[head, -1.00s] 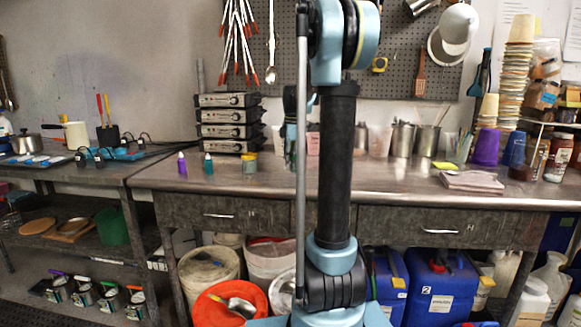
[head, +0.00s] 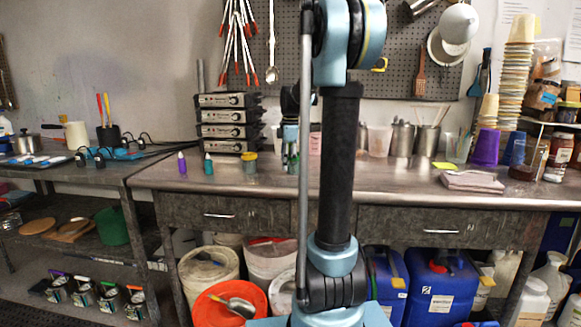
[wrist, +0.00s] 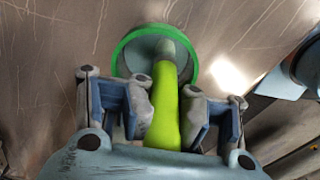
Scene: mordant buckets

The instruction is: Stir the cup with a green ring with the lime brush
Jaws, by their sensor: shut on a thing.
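In the wrist view my gripper (wrist: 170,98) is shut on the lime brush (wrist: 164,110), with a finger on either side of its handle. The brush's grey-green far end points into the cup with a green ring (wrist: 191,62), whose round green rim surrounds it. I cannot tell how deep the tip reaches or whether it touches the cup's inside. In the head view my gripper (head: 289,150) is over the long bench, partly hidden by my own arm. The cup and brush cannot be made out clearly there.
On the bench (head: 400,178), a jar with a yellow lid (head: 249,163), a teal bottle (head: 208,164) and a purple bottle (head: 182,162) stand left of my gripper. Stacked grey devices (head: 228,123) are behind. Metal containers (head: 402,139) stand to the right. The front middle is clear.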

